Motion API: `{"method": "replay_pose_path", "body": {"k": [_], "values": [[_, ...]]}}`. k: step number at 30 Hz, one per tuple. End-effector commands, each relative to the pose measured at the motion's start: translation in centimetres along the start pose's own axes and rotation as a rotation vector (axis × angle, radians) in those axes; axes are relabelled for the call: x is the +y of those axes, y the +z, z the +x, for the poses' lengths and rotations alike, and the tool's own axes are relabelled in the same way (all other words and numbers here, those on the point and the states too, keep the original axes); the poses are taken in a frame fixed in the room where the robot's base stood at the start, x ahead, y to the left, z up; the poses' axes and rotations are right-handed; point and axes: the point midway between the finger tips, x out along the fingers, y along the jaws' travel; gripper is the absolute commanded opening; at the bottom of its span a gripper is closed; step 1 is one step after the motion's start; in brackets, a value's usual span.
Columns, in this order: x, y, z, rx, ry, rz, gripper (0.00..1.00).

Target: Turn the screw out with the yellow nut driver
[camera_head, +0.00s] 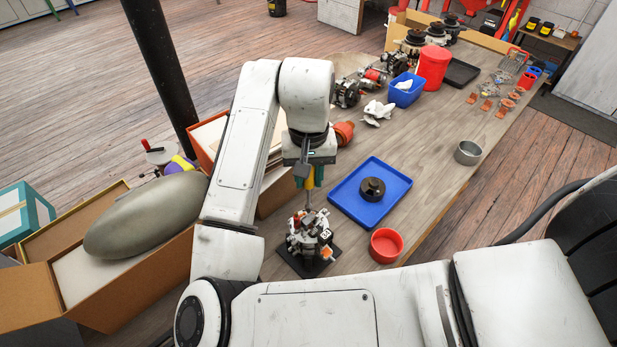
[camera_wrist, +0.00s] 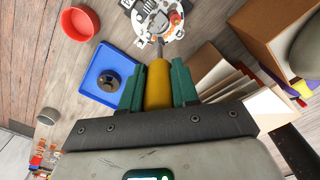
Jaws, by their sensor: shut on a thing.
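My gripper (camera_wrist: 159,84) is shut on the yellow handle of the nut driver (camera_wrist: 158,92), with a green finger on each side. In the head view the nut driver (camera_head: 311,182) points down at the alternator (camera_head: 311,234), which stands on a dark base plate (camera_head: 318,267) on the bench. The driver's shaft reaches the alternator's top; it also shows in the wrist view (camera_wrist: 160,20). The screw is too small or hidden to make out, and I cannot tell whether the tip sits on it.
A blue tray (camera_head: 398,185) holding a black round part (camera_head: 372,188) lies right of the alternator, with a red bowl (camera_head: 386,244) close by. A metal cup (camera_head: 468,152) stands further right. Cardboard boxes (camera_head: 112,310) crowd the left. The bench between tray and cup is clear.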

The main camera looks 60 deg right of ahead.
Motion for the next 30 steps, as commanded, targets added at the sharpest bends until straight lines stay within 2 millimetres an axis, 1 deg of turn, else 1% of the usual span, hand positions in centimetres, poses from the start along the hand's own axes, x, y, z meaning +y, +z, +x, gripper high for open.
{"method": "replay_pose_path", "body": {"k": [9, 12, 15, 19, 30], "values": [[-0.01, -0.03, 0.28, 0.001, -0.002, 0.457, 0.00], [-0.01, -0.02, 0.23, 0.001, -0.003, 0.592, 0.00], [0.02, -0.01, 0.15, 0.001, -0.002, 0.685, 0.00], [0.04, 0.00, -0.01, 0.001, 0.000, 0.729, 0.00], [0.02, -0.01, 0.19, 0.001, 0.000, 0.725, 0.00]]}}
